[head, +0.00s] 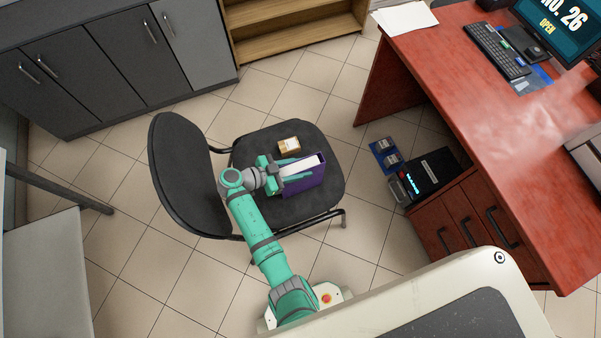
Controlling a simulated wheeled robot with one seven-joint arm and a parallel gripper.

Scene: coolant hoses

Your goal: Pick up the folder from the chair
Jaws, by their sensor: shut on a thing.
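The folder (307,180) is purple with white pages showing along its top. It is at the seat of the dark grey chair (328,202), and I cannot tell whether it still rests on the seat or is slightly above it. My gripper (285,172), on the green arm, reaches in from the left and is shut on the folder. Parts of the fingers show at the folder's left side, and the arm hides some of the seat and the folder's left end.
A small tan and white box (288,145) lies on the seat just behind the folder. The chair's backrest (185,172) rises at the left. Tiled floor is free around the chair.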

